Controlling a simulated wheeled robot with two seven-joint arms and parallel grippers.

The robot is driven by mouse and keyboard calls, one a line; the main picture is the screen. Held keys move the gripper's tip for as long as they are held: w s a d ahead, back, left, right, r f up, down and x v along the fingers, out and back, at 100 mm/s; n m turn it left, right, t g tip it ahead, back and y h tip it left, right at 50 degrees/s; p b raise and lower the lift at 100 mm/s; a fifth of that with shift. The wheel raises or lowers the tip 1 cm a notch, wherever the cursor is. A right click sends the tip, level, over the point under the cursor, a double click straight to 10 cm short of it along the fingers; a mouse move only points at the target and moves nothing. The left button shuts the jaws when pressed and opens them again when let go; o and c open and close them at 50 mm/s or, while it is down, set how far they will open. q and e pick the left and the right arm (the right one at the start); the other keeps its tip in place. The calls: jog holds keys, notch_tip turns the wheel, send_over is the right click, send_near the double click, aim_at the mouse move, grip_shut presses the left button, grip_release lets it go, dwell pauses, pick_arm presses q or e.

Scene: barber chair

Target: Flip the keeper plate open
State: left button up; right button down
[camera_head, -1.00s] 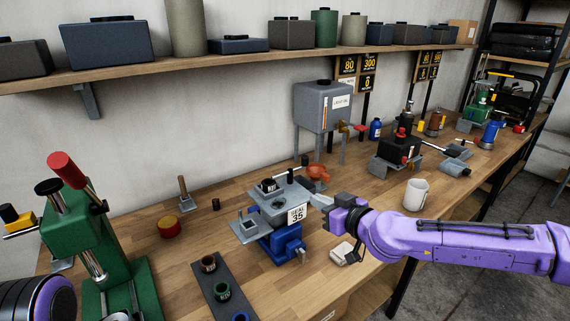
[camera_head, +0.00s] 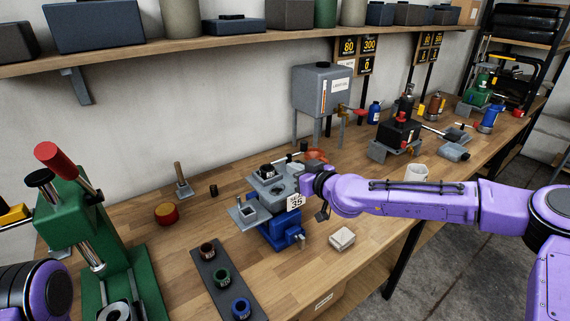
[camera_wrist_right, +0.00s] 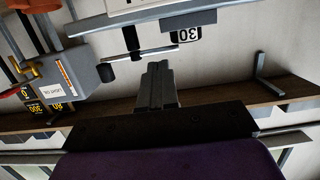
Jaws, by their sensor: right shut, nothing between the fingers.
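A blue vise-like fixture (camera_head: 283,232) with a grey top stands on the bench. The grey top (camera_head: 262,190) carries a black block (camera_head: 267,171) and a label reading 35 (camera_head: 296,203). I cannot single out the keeper plate with certainty among its grey parts. My right gripper (camera_head: 304,182) is at the right end of the fixture's top, in front of part of it; I cannot tell if it touches. In the right wrist view its fingers (camera_wrist_right: 157,86) are together and empty, close to a thin metal rod (camera_wrist_right: 150,53). My left gripper is out of view.
A green press (camera_head: 95,235) stands at the left. A dark strip with several coloured rings (camera_head: 209,272) lies before the fixture. A pale block (camera_head: 342,238) lies to its right. A grey tank (camera_head: 323,88) stands behind.

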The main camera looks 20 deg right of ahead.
aim_at(279, 161)
jog(key=p+x, duration=0.1)
jog(key=x, duration=0.4)
jog(key=shift+d, duration=0.1)
jog(key=shift+s+r, duration=0.1)
jog(key=shift+s, duration=0.15)
jog(key=shift+w+a+m+h, duration=0.2)
jog(key=shift+a+m+h, duration=0.25)
jog(key=shift+h, duration=0.15)
jog(key=shift+w+a+m+t+h+p, duration=0.15)
jog(key=shift+m+t+h+p, duration=0.15)
jog(key=shift+m+h, duration=0.3)
jog(key=shift+w+a+m+t+h+p, duration=0.1)
jog(key=shift+m+t+h+p, duration=0.2)
jog(key=shift+h, duration=0.5)
jog(key=shift+d, duration=0.2)
